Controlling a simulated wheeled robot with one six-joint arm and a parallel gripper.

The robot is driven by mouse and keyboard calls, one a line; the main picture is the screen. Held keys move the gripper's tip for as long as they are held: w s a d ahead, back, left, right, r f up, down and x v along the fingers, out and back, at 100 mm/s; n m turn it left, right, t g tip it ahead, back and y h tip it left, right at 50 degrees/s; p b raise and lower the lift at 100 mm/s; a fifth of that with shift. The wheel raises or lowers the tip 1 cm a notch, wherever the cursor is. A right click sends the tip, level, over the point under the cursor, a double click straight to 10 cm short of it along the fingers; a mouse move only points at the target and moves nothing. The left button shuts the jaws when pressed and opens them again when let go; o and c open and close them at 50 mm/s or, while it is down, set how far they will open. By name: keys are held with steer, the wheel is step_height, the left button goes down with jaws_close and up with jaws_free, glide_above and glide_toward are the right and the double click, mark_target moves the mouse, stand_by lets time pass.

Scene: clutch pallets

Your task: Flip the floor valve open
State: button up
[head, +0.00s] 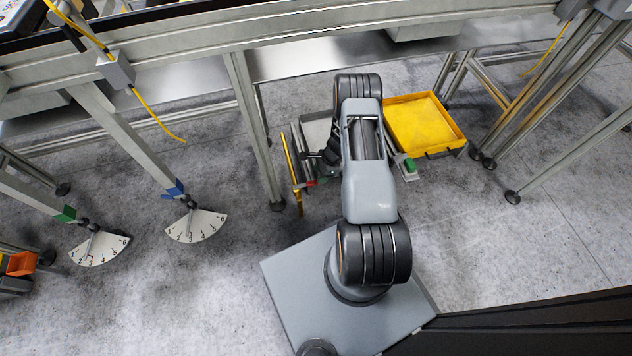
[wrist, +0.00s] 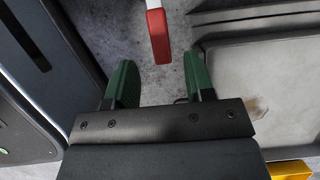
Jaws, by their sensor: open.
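A lever with a red grip (wrist: 159,38) and a pale shaft enters the wrist view from the top. It is probably the floor valve's handle. In the head view a small red end (head: 311,183) shows beside an upright yellow pipe (head: 290,160), left of my arm. My gripper (wrist: 160,78) has two green-tipped fingers, spread apart and empty. The red grip lies ahead of the gap between them, and I see no contact. The valve body is not clear in either view. In the head view my arm hides much of the area around the gripper.
A grey tray (wrist: 215,75) lies right of my fingers. A yellow bin (head: 458,135) stands on the floor right of my arm. A table leg (head: 250,130) stands left of the yellow pipe.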

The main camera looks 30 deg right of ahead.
mark_target(308, 184)
steer(key=shift+b+x, duration=0.6)
steer(key=shift+x, duration=1.65)
jaws_close()
